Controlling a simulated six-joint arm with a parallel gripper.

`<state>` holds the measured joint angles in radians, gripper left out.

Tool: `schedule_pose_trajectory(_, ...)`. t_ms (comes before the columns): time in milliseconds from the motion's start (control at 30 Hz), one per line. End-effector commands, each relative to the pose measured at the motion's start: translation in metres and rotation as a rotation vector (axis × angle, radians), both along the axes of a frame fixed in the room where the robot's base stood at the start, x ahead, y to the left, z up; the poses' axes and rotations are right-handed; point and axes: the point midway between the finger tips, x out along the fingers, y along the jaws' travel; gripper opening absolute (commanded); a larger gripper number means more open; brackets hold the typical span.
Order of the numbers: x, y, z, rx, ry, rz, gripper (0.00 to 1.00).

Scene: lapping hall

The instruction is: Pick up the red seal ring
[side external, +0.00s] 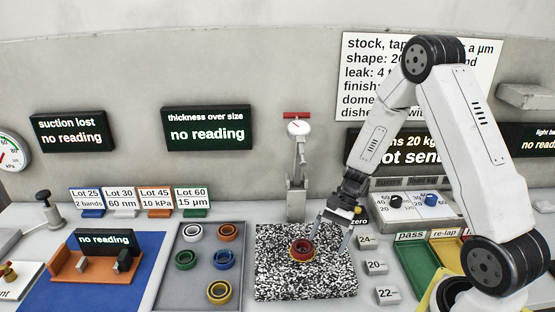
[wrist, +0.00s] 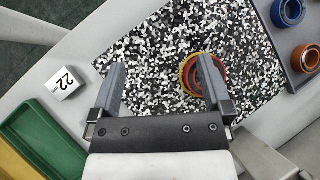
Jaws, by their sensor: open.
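The red seal ring (side external: 301,244) lies on the black-and-white speckled mat (side external: 334,283). A yellow band shows around its lower edge, perhaps a yellow ring under it; I cannot tell for sure. My gripper (side external: 336,234) is open and empty, above the mat and to the right of the ring in the side view. In the wrist view the ring (wrist: 221,72) is partly hidden behind the right finger of my gripper (wrist: 162,62). The gap between the fingers shows only bare mat and the ring's left edge.
A grey tray (side external: 205,272) left of the mat (wrist: 150,50) holds several coloured rings. A dial gauge stand (side external: 297,180) rises behind the mat. Numbered blocks (side external: 376,267) and a green bin (side external: 414,262) stand to the right.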

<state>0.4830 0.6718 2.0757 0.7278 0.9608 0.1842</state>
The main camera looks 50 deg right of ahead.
Motion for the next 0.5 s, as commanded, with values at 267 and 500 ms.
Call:
schedule_pose_trajectory(267, 0.024, -0.034, -0.025, 0.285, 0.091, -0.354, 1.0)
schedule_pose_trajectory(500, 0.038, -0.061, -0.038, 0.462, 0.108, -0.554, 1.0)
